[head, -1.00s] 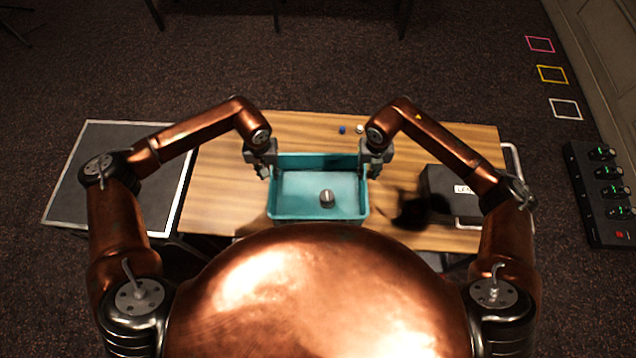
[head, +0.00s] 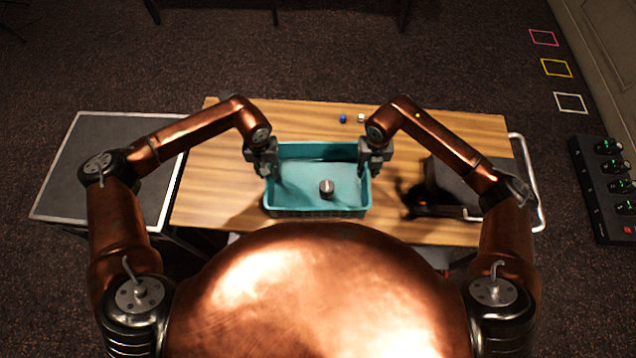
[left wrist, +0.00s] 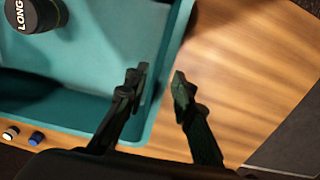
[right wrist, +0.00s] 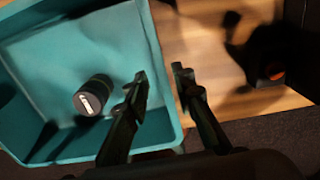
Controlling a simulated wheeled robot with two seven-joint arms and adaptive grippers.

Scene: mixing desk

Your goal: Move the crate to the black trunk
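The teal crate (head: 318,212) stands on the wooden table in front of me, with a dark round knob-like piece (head: 327,188) inside. My left gripper (head: 263,165) is at its left wall; in the left wrist view its fingers (left wrist: 160,72) are apart, one on each side of the wall. My right gripper (head: 375,162) is at its right wall, and in the right wrist view its fingers (right wrist: 159,72) also straddle the wall with a gap. The black trunk (head: 105,165), flat-topped with pale edges, stands left of the table, partly behind my left arm.
The wooden table (head: 215,190) is bare left of the crate. Small blue (head: 343,118) and white (head: 361,118) pieces lie behind it. A black case (head: 440,180) stands at the right, partly hidden by my right arm. A pedal board (head: 603,190) lies on the floor further right.

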